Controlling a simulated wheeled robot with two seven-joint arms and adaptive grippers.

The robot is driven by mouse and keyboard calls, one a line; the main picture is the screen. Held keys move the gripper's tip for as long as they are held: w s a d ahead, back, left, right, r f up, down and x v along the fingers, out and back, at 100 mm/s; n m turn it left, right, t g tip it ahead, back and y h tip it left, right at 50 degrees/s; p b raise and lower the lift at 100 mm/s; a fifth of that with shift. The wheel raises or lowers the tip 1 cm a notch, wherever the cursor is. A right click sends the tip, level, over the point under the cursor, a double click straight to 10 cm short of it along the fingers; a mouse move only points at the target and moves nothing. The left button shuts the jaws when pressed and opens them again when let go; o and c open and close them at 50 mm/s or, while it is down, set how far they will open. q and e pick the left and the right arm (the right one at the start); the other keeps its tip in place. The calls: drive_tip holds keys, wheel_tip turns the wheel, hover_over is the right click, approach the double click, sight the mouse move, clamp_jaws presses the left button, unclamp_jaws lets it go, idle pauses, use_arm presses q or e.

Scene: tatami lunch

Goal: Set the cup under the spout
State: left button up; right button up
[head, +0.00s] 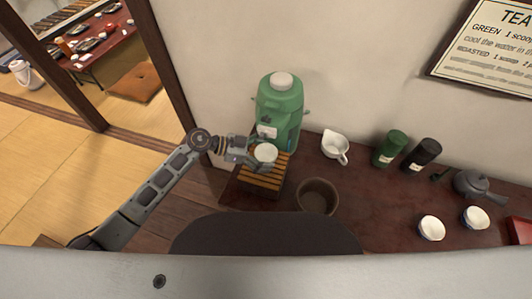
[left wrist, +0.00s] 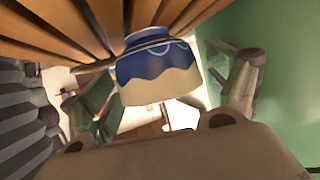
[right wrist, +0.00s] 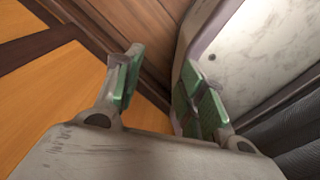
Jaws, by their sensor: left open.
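The cup (head: 266,152) is white inside and stands on the slatted wooden stand (head: 262,181), close in front of the green dispenser (head: 280,97). In the left wrist view the cup (left wrist: 160,65) shows a blue band and its base meets the slats (left wrist: 70,35). My left gripper (head: 258,157) is open at the cup, with a finger on either side and a gap showing. The spout cannot be made out behind the cup and gripper. My right gripper (right wrist: 160,90) is open and empty in the right wrist view, outside the head view.
A white pitcher (head: 335,146), green canister (head: 390,149), black canister (head: 422,155), grey teapot (head: 470,184) and two more cups (head: 432,228) are farther right on the dark counter (head: 375,205). The wall is behind.

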drive_tip(key=shift+w, duration=0.1)
use_arm(q)
drive_tip(key=shift+r, duration=0.1)
drive_tip(key=shift+a+r, duration=0.1)
drive_tip(key=shift+a, duration=0.3)
drive_tip(key=shift+a+r, duration=0.15)
drive_tip(key=shift+a, duration=0.2)
drive_tip(key=v, duration=1)
drive_tip(key=shift+a+r, duration=0.15)
drive_tip(key=shift+r, duration=0.05)
use_arm(e)
drive_tip(key=shift+w+d, duration=0.1)
drive_tip(key=shift+w, duration=0.75)
drive_tip(key=shift+s, duration=0.1)
drive_tip(key=shift+s, duration=0.8)
